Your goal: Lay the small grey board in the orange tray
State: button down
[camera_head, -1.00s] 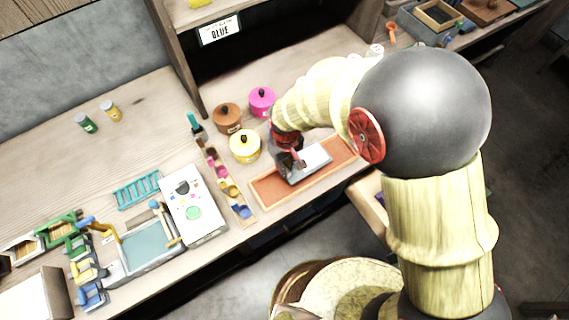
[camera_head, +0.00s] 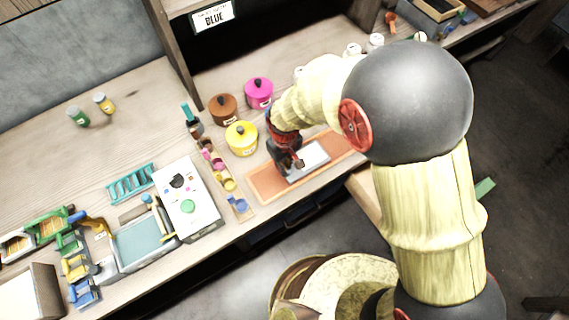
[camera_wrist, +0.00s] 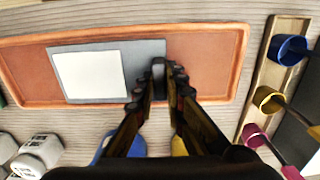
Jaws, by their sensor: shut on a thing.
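The orange tray (camera_head: 262,186) lies on the workbench, long and shallow; it also shows in the wrist view (camera_wrist: 215,62). The small grey board (camera_head: 300,168) carries a white sheet and lies flat within the tray's outline. In the wrist view the board (camera_wrist: 115,94) is inside the tray's rim, its long side along the tray. I cannot tell whether it touches the tray floor. My gripper (camera_head: 294,166) points down and is shut on the board's grey end. In the wrist view the fingertips (camera_wrist: 162,75) meet there and hide part of that end.
Yellow (camera_head: 241,139), brown (camera_head: 223,109) and pink (camera_head: 259,93) lidded pots stand behind the tray. A rack of coloured cups (camera_head: 232,192) stands just left of it, then a white box (camera_head: 190,200). A wooden shelf post (camera_head: 176,55) rises behind.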

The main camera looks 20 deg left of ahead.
jog(key=shift+f, duration=0.3)
dwell(0.5)
jog(key=c, duration=1.8)
grip_release()
jog(key=shift+o, duration=0.2)
notch_tip(320, 180, up, 12)
